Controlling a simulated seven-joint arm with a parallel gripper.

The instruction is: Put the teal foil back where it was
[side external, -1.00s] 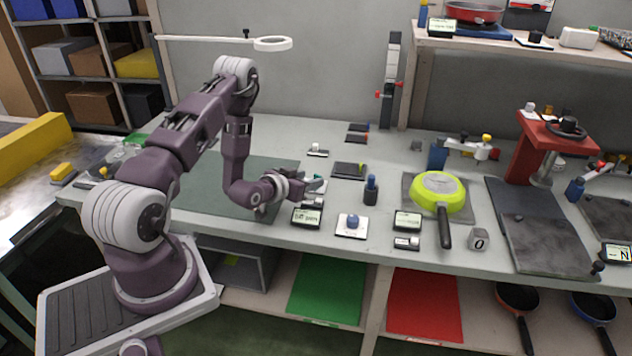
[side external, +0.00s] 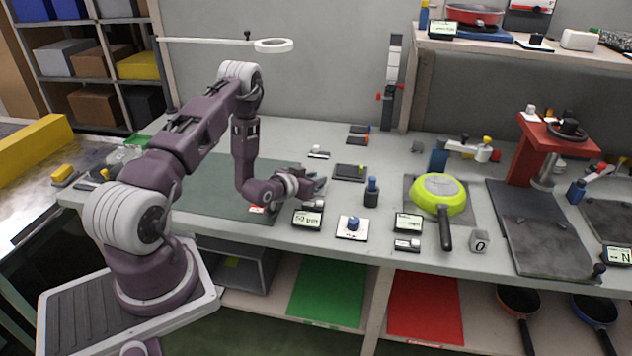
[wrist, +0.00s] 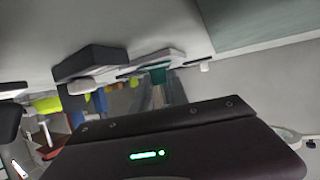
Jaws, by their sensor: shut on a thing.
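My gripper (side external: 316,187) is held low above the bench, near the right edge of the dark green mat (side external: 215,190), and points right. In the wrist view its jaws are shut on a small teal piece, the teal foil (wrist: 158,75). In the side view the foil is too small to make out clearly between the jaws. The spot it came from cannot be told from these frames.
Below the gripper stands a small display (side external: 307,219) reading about 50 µm.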

